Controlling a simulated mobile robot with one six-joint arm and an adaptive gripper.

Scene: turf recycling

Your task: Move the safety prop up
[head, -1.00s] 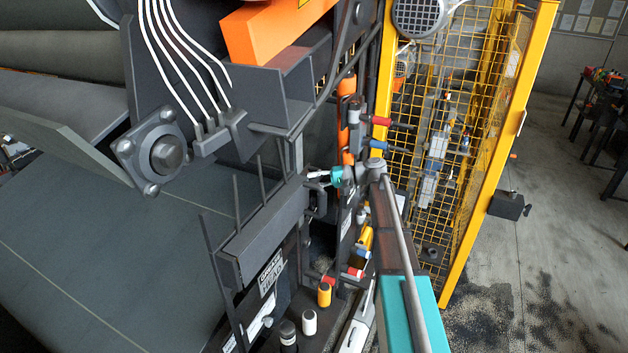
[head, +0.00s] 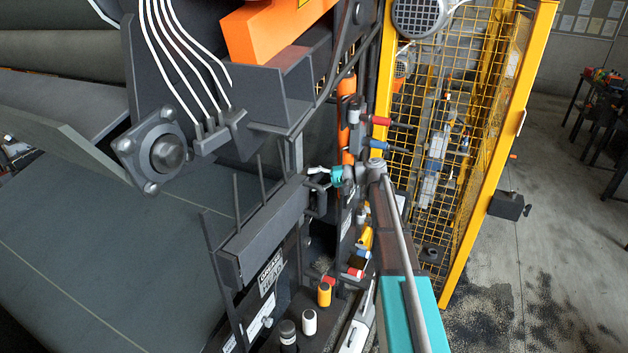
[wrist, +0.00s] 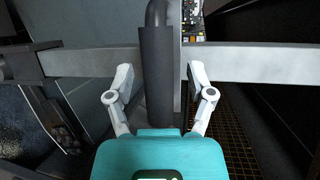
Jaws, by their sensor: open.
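My gripper (head: 316,174) reaches in from the right with its teal body, beside the dark box with upright levers (head: 265,230). In the wrist view my gripper (wrist: 164,88) is open, one finger on each side of a dark upright bar (wrist: 157,75) with a bent top. The bar stands apart from both fingers. In the head view a dark loop-shaped handle (head: 319,190) shows close to my fingertips. An orange upright post (head: 346,140) stands behind my gripper. I cannot tell for sure which part is the safety prop.
A yellow mesh guard (head: 480,150) stands to the right. Valves with coloured caps (head: 324,294) sit below my arm. A dark panel with a bolted bearing (head: 165,152) is at left. A grey crossbar (wrist: 90,62) runs behind the bar.

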